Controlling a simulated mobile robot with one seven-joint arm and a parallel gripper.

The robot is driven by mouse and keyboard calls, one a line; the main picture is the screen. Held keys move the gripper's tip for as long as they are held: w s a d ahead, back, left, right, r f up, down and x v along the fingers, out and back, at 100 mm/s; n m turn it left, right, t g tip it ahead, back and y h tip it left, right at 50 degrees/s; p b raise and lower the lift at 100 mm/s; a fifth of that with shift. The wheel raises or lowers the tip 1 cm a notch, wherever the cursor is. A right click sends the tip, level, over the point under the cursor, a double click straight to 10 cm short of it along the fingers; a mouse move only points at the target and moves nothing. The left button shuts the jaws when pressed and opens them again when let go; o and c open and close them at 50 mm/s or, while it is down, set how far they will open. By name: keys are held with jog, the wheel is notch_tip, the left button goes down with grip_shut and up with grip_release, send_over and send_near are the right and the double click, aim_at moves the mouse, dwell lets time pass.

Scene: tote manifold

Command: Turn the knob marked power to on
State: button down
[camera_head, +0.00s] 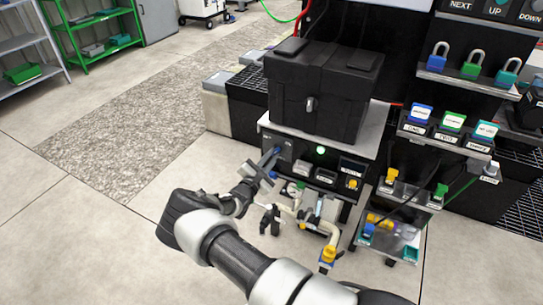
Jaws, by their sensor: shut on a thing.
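The dark control panel (296,158) is on the front of a bench unit under a large black case. The knob's exact angle cannot be made out. A green light (320,150) glows on the panel to the right of the knob.
The black case (322,90) stands on the bench above the panel. Pipes with a yellow fitting (328,254) hang below, close to my wrist. Right are racks with padlocks (471,66) and labelled blocks (453,122). The floor at left is clear.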

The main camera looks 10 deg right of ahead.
jog(key=shift+m, duration=0.5)
jog(key=shift+f, duration=0.1)
jog(key=c, duration=1.8)
grip_release()
jog(key=p+v, duration=0.2)
jog(key=v, duration=1.5)
jog(key=shift+s+p, duration=0.2)
jog(key=shift+p, duration=0.15)
jog(key=shift+a+m, duration=0.1)
jog(key=shift+m, duration=0.2)
